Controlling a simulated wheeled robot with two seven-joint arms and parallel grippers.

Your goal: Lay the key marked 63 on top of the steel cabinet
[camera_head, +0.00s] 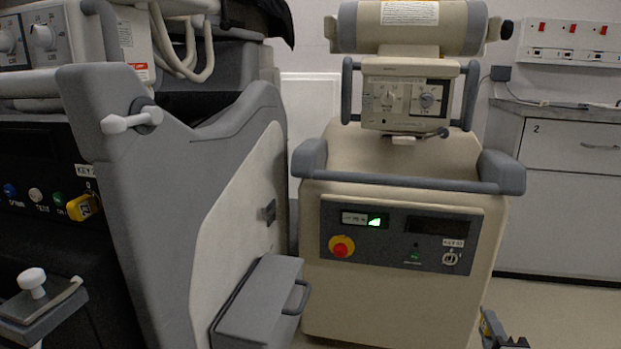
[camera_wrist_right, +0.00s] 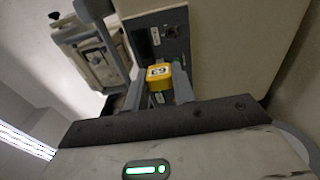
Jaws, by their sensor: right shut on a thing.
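The yellow key marked 63 (camera_wrist_right: 157,72) is held between the fingers of my right gripper (camera_wrist_right: 158,88) in the right wrist view, its number facing the camera. In the head view my right gripper (camera_head: 494,328) shows only in part at the bottom edge, low beside the beige cart, with a bit of yellow at it. The grey cabinet (camera_head: 570,205) stands at the right, with a drawer marked 2 and a flat top (camera_head: 580,112). The gripper is left of the cabinet and well below its top. My left gripper is not in view.
The beige cart (camera_head: 390,300) has a red knob and a key switch (camera_head: 451,259) with no key in it. Another yellow key (camera_head: 82,207) sits in the grey cart at the left. A cable (camera_head: 555,104) lies on the cabinet top, below a wall socket strip (camera_head: 568,45).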

